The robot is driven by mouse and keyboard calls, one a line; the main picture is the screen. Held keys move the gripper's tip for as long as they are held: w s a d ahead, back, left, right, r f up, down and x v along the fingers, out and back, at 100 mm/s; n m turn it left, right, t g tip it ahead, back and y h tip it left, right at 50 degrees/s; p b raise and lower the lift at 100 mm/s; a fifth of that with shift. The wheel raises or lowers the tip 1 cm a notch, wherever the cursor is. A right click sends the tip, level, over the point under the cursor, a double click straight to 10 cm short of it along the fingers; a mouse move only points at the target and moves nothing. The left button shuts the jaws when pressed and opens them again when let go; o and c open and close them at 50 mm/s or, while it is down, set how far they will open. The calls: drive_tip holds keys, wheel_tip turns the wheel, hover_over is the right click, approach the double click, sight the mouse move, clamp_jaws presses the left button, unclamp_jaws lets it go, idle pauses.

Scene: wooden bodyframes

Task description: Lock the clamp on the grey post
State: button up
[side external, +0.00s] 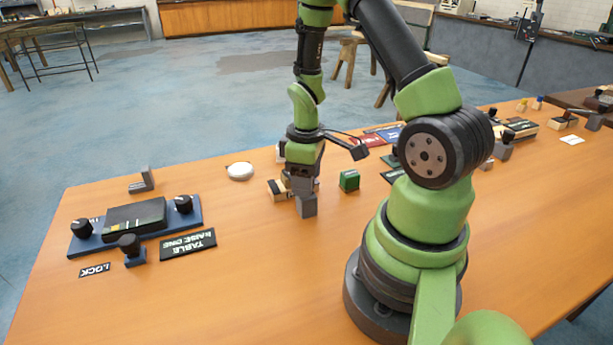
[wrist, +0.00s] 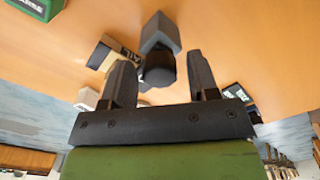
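The grey post (side external: 307,205) stands on the wooden table directly below my gripper (side external: 302,182), partly hidden by it in the side view. In the wrist view the grey post (wrist: 161,33) carries a dark knob (wrist: 159,68), which seems to be its clamp. My gripper (wrist: 163,80) is open, with one finger on each side of the knob. A gap shows between the knob and each finger in that view. I cannot tell the knob's exact depth between the fingers, or whether the clamp is locked.
A wooden block with a dark label (wrist: 114,53) lies close beside the post. A green block (side external: 349,180) stands to its right, and a white round disc (side external: 240,170) lies to its left. A blue knob panel (side external: 133,228) sits farther left. The table's front middle is clear.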

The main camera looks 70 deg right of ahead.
clamp_jaws()
drive_tip(key=shift+m, duration=0.9)
drive_tip(key=shift+o, duration=0.9)
unclamp_jaws()
wheel_tip(320, 180, up, 10)
